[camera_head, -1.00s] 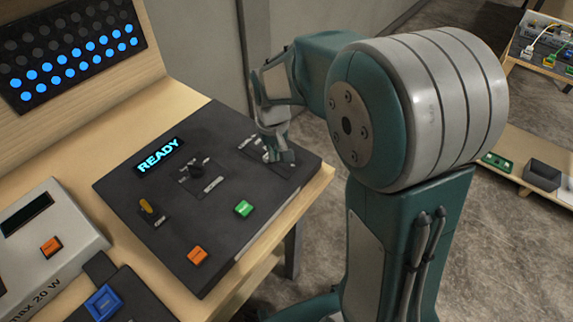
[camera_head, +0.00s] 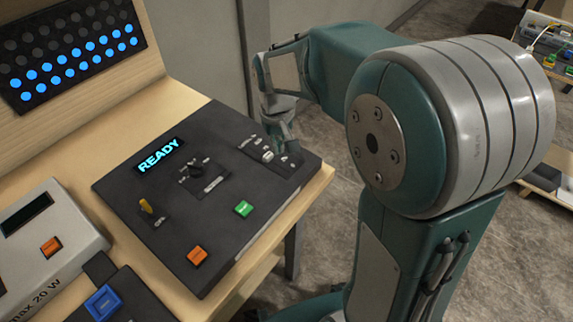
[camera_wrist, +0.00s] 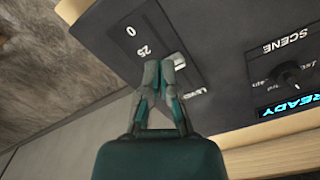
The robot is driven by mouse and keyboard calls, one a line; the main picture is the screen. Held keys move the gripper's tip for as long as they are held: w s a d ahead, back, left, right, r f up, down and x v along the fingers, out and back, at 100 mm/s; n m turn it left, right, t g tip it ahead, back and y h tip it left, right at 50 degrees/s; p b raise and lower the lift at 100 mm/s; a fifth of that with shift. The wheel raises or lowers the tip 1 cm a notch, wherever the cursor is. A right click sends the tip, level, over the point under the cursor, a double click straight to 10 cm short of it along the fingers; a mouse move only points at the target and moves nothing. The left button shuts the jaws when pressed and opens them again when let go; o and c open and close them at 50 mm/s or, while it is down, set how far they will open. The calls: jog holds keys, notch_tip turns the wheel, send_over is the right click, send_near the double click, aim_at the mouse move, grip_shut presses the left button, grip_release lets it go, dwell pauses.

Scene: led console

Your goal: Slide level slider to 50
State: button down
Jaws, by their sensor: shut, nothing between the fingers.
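The level slider's panel (camera_head: 279,163) is at the right end of the dark console in the head view. A small pale piece, seemingly the slider's knob (camera_head: 267,156), shows on it. In the wrist view the pale knob (camera_wrist: 181,60) is just beside my fingertips, near the printed 25 and 0. The 50 mark is not readable and may be behind my fingers, so I cannot tell the exact setting. My gripper (camera_head: 285,145) is shut and empty, over the slider panel; it also shows in the wrist view (camera_wrist: 167,66). Contact with the knob is unclear.
A grey box (camera_head: 40,235) stands at left.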

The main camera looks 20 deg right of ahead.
aim_at(279, 167)
notch_tip(279, 167, up, 4)
jog(key=shift+r, duration=0.2)
dwell(0.4)
dwell(0.4)
jog(key=s+d+r+t, duration=0.1)
jog(key=s+r+t, duration=0.1)
jog(key=s, duration=0.7)
jog(key=s+d+r+m+t, duration=0.1)
jog(key=s+d+r+t, duration=0.1)
jog(key=s, duration=0.7)
jog(key=shift+s+r+t, duration=0.2)
jog(key=shift+r+t, duration=0.15)
jog(key=shift+t, duration=0.45)
dwell(3.9)
